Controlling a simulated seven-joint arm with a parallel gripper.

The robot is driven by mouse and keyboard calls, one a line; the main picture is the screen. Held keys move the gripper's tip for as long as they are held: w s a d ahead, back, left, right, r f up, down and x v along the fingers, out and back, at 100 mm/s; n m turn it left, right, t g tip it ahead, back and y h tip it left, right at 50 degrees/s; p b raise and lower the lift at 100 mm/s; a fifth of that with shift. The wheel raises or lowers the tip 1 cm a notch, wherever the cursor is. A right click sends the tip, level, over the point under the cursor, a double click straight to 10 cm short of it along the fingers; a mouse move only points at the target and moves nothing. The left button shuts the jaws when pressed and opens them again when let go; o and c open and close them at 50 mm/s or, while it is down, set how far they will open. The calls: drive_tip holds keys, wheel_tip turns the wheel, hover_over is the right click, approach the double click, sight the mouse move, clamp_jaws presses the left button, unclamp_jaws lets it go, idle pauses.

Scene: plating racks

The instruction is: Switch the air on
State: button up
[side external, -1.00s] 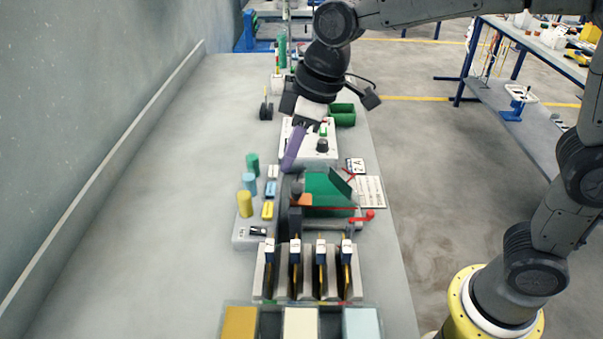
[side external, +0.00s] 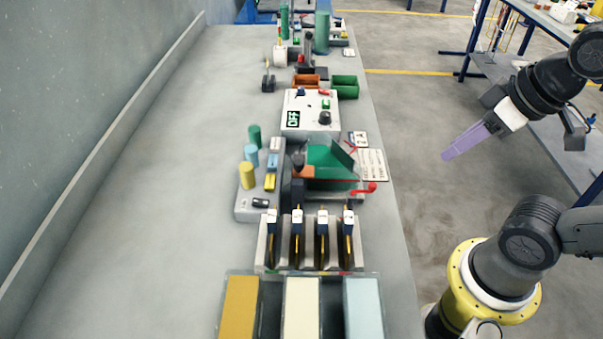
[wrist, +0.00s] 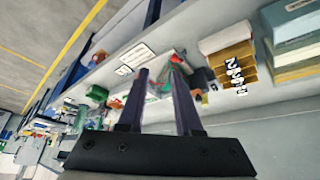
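A white control box (side external: 298,124) stands mid-bench in the side view. Its top carries a blue switch (side external: 301,92), a red switch (side external: 324,93), a small green part (side external: 326,104) and a round black knob (side external: 324,118). A dark display (side external: 292,119) on it shows green letters that look like "OFF". No label picks out an air switch that I can read. My gripper (side external: 446,156) hangs right of the bench, well clear of the box. In the wrist view its two purple fingers (wrist: 160,70) are apart with nothing held between them.
Near the box are green (side external: 344,87) and orange (side external: 306,82) bins, a green hopper-like device (side external: 325,160) with a red handle, and coloured cylinders (side external: 246,176). A rack of several plates (side external: 309,255) and three tanks (side external: 301,308) stand nearer. The bench's left side is clear.

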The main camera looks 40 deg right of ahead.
drive_tip(key=w+a+r+n, duration=0.2)
drive_tip(key=w+r+n, duration=0.1)
drive_tip(key=w+r, duration=0.5)
drive_tip(key=n+g, duration=0.5)
hover_over(266, 202)
wheel_tip(266, 202, down, 10)
wheel_tip(266, 202, down, 13)
drive_tip(key=shift+f, duration=0.1)
clamp_jaws()
